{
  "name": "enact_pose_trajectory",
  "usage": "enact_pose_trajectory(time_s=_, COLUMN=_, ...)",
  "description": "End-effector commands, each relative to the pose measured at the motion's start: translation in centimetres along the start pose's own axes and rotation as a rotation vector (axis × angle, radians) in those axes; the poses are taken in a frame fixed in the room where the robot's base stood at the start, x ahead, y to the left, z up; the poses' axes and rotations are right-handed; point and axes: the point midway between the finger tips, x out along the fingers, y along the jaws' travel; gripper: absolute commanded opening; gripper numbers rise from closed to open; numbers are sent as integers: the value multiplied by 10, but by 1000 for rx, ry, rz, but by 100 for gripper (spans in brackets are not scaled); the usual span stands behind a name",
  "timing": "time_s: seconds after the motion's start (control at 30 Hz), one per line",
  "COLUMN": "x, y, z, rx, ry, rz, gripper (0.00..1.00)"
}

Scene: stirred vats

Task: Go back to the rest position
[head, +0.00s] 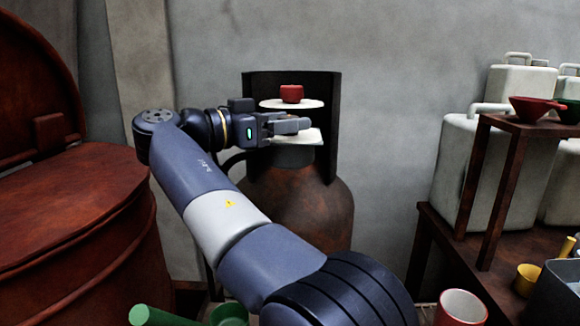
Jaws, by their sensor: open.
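My gripper (292,126) is at the end of my arm near the middle of the head view, pointing right. It is open, with nothing seen between its fingers. It is in front of a dark half-round shield (329,110) on top of a rusty vessel (318,205). A small red cup (291,94) stands on the upper white plate (291,104), above and apart from my gripper. A lower white plate (311,137) is just behind and below the fingers, partly hidden by them. I cannot tell whether the fingers touch it.
A large rust-red vat (90,240) with a raised lid stands left. A brown rack (520,127) at right bears a red bowl (532,108), near pale canisters (470,150). A red-and-white mug (461,307), yellow cup (526,279) and green pieces (160,317) are low in front.

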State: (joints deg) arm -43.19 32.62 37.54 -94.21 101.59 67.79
Motion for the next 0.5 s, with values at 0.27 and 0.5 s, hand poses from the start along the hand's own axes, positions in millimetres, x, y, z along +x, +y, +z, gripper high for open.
enact_pose_trajectory(time_s=0.27, x=14, y=1, z=5, rx=2, ry=3, rz=-113, gripper=58)
enact_pose_trajectory(time_s=0.5, x=14, y=1, z=5, rx=3, ry=7, rz=-255, gripper=58)
